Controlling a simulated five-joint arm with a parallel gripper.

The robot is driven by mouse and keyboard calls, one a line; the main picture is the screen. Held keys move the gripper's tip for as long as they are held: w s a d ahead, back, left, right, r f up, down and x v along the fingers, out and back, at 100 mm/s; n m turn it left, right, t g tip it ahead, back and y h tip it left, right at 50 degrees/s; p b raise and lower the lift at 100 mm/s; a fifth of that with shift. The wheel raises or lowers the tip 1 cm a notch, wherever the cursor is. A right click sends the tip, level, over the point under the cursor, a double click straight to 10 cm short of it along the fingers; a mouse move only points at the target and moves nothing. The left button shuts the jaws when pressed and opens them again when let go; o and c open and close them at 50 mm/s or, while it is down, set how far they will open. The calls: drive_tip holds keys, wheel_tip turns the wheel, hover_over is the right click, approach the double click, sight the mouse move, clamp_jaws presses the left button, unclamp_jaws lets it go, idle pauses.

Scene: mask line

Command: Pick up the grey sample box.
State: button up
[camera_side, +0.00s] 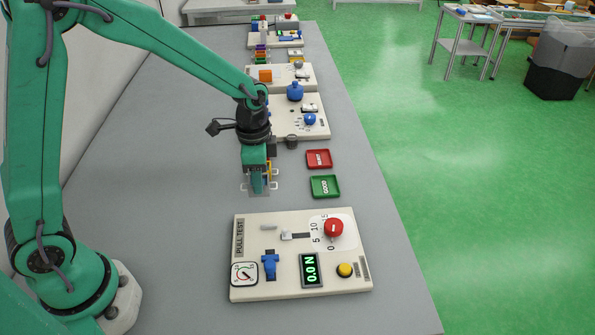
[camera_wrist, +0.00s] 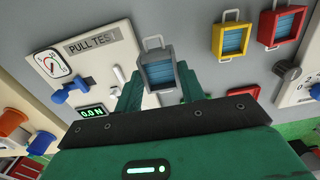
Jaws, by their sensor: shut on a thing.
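The grey sample box (camera_wrist: 143,64) shows in the wrist view with blue contents and a pale wire handle at its far end. My gripper (camera_wrist: 158,84) has one green finger on each side of it and is shut on it. In the side view my gripper (camera_side: 258,183) points down at the grey table, between the trays and my arm's base. I cannot tell whether the box is clear of the table.
In the wrist view a yellow box (camera_wrist: 217,42) and a red box (camera_wrist: 267,26) stand to the right. A pull test board (camera_side: 300,276) lies in front. A green GOOD tray (camera_side: 325,194) and red REJECT tray (camera_side: 319,166) lie to the right; more boards stand behind.

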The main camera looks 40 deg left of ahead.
drive_tip(key=s+d+r, duration=0.5)
drive_tip(key=d, duration=0.2)
drive_tip(key=shift+r, duration=0.2)
drive_tip(key=shift+s+d, duration=0.1)
drive_tip(key=shift+d, duration=0.05)
drive_tip(key=s+d+r, duration=0.2)
drive_tip(key=s+d, duration=0.6)
drive_tip(key=s, duration=0.2)
drive_tip(key=shift+s+d, duration=0.25)
drive_tip(key=shift+s, duration=0.15)
drive_tip(key=w+a+f, duration=0.2)
drive_tip(key=w, duration=0.1)
drive_tip(key=w+a+f, duration=0.2)
drive_tip(key=w, duration=0.1)
drive_tip(key=w+a+f, duration=0.2)
drive_tip(key=w, duration=0.1)
drive_tip(key=shift+w+a+f, duration=0.25)
drive_tip(key=shift+a+f, duration=0.15)
drive_tip(key=shift+f, duration=2)
drive_tip(key=shift+f, duration=0.15)
